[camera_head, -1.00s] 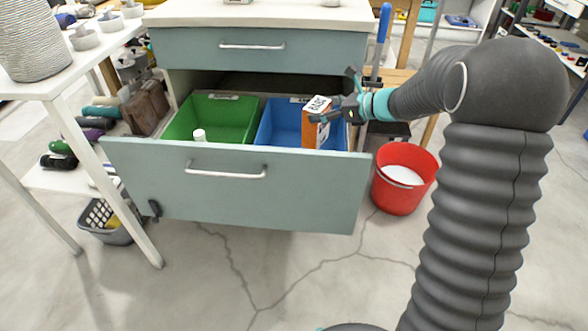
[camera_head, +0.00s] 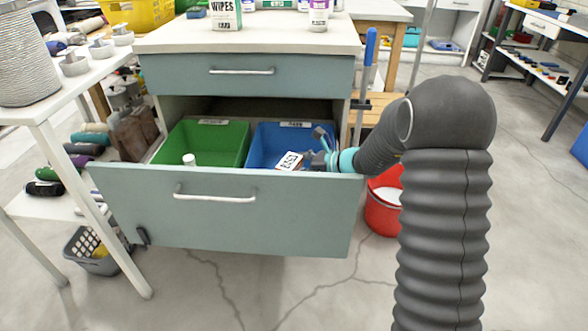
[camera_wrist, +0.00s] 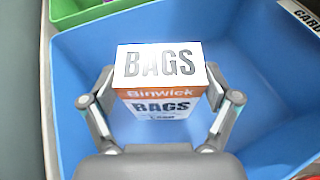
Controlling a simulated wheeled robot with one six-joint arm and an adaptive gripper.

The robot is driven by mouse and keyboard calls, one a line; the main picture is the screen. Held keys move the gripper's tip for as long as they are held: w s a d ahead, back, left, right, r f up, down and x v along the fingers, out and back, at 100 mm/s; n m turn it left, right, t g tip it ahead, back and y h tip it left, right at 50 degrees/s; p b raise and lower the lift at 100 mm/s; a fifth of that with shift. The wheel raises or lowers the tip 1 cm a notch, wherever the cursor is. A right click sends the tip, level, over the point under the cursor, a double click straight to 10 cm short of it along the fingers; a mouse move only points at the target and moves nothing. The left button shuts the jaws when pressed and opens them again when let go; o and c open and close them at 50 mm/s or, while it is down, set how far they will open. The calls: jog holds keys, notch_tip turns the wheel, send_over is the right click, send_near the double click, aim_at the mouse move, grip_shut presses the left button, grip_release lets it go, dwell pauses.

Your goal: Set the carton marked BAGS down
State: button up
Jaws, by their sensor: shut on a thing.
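The BAGS carton, orange and white, shows its white top in the head view (camera_head: 289,161) and its top and front in the wrist view (camera_wrist: 158,80). My gripper (camera_wrist: 160,97) is shut on the carton, with one finger at each side. In the head view my gripper (camera_head: 316,160) is low in the blue bin (camera_head: 262,145), on the right side of the open drawer (camera_head: 225,210). The carton looks upright inside the bin. The drawer front hides its lower part, and I cannot tell whether it touches the bin floor.
A green bin (camera_head: 215,140) beside the blue one holds a white-capped item (camera_head: 189,159). A label card (camera_wrist: 304,14) is on the blue bin's rim. A red bucket (camera_head: 383,205) stands right of the drawer. The blue bin has free floor around the carton.

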jog(key=shift+f, duration=0.4)
jog(key=shift+f+b, duration=0.35)
jog(key=shift+f, duration=0.3)
jog(key=o, duration=0.5)
jog(key=shift+o, duration=1)
jog(key=shift+s+f, duration=0.1)
jog(key=shift+f, duration=0.05)
